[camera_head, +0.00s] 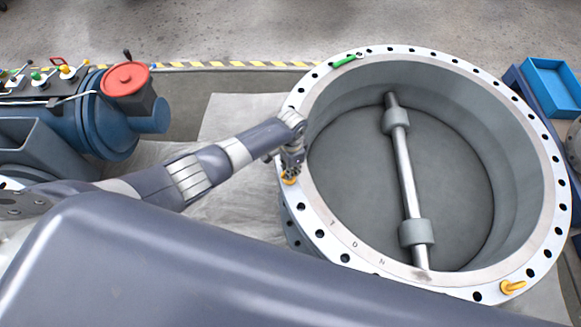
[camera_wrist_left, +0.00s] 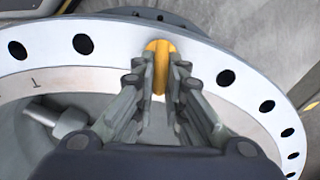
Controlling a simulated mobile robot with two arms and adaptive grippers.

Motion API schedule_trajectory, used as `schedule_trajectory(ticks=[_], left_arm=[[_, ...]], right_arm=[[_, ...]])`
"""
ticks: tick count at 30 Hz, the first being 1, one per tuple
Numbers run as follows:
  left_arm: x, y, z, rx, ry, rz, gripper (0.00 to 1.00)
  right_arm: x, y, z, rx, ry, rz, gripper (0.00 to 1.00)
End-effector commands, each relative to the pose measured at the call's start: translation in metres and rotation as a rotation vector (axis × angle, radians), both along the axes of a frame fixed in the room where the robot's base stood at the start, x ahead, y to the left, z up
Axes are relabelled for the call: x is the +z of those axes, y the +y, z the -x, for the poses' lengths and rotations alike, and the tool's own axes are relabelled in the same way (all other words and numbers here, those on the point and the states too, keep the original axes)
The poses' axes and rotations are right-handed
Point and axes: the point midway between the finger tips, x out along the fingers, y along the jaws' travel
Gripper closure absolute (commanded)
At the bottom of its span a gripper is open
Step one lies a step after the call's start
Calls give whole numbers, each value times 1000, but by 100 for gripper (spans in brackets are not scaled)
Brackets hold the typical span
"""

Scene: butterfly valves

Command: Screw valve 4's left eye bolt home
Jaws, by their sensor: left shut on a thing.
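The big valve (camera_head: 425,60) lies with its round flange facing up, and its disc and shaft (camera_head: 407,180) show inside. The left eye bolt (camera_head: 289,180) is yellow and stands at the flange's left edge. My left gripper (camera_head: 291,168) is over it with the fingers pointing down. In the left wrist view the gripper (camera_wrist_left: 159,85) is shut on the yellow eye bolt (camera_wrist_left: 159,52), one finger on each side. The bolt's lower part and thread are hidden, so its seating cannot be told. My right gripper is not in view.
Another yellow eye bolt (camera_head: 512,287) sits at the flange's lower right. A green tool or handle (camera_head: 346,61) lies on the upper rim. A blue machine with a red cap (camera_head: 125,79) stands at left, and blue crates (camera_head: 552,85) at right.

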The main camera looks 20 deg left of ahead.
Motion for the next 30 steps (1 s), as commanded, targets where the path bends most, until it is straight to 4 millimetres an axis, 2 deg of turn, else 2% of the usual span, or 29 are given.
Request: schedule_trajectory(ticks=[30], left_arm=[[0,-2,4,-967,-3,2,100]], right_arm=[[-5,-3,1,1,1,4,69]])
